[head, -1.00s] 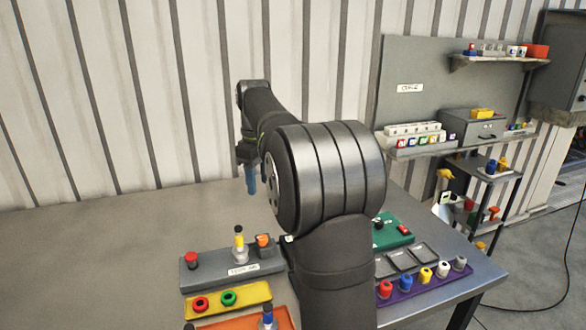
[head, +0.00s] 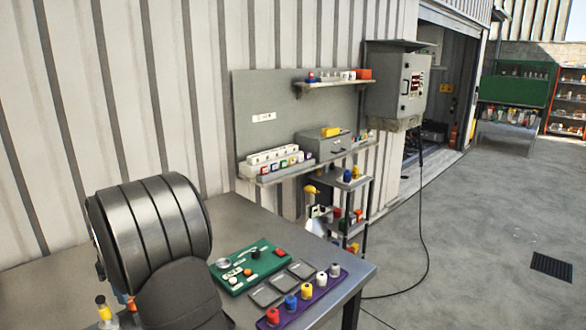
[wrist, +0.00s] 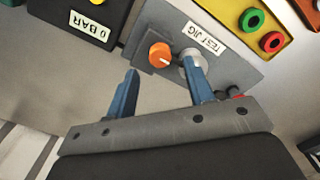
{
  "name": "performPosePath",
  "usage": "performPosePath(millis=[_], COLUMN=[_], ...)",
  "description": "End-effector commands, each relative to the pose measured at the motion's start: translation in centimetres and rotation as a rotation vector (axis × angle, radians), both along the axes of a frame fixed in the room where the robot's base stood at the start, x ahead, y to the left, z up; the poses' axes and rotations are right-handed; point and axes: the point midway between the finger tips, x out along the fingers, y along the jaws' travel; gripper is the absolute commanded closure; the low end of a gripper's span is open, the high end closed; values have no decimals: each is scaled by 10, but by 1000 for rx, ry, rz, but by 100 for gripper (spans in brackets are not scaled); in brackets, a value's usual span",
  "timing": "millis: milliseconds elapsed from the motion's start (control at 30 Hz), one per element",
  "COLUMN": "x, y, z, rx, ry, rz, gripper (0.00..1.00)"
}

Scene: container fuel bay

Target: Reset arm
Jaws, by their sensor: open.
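My gripper (wrist: 162,88) shows in the wrist view with its two blue fingers apart and nothing between them. It hangs above the grey table, near the grey box labelled TEST JIG (wrist: 225,65). The orange knob (wrist: 160,55) on that box lies beyond the fingertips. A silver round part on the box is partly hidden behind the right finger. In the head view my gripper is out of frame; only a thick dark part of my arm shows at the lower left.
A green board (head: 252,266) with knobs, a purple tray (head: 310,302) with several coloured bottles, and dark square pads (head: 283,283) sit near the table's right end. A dark box labelled 0 BAR (wrist: 85,22) and a yellow plate (wrist: 262,22) flank the jig. A shelf rack (head: 350,205) stands beyond the table.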

Motion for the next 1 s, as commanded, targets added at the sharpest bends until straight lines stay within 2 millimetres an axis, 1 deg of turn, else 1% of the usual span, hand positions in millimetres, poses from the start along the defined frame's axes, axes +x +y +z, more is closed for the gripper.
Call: performPosePath(millis=[33, 200, 400, 767, 867, 1000], x=[0, 0, 0, 0, 0, 0], y=[0, 0, 0, 0, 0, 0], z=[-10, -30, -40, -38, -31, -11], rx=[-3, -1, 0, 0, 1, 2], ry=[3, 1, 0, 0, -1, -2], rz=[0, 0, 0, -3, -2, 0], gripper=[52, 52, 52, 52, 52, 52])
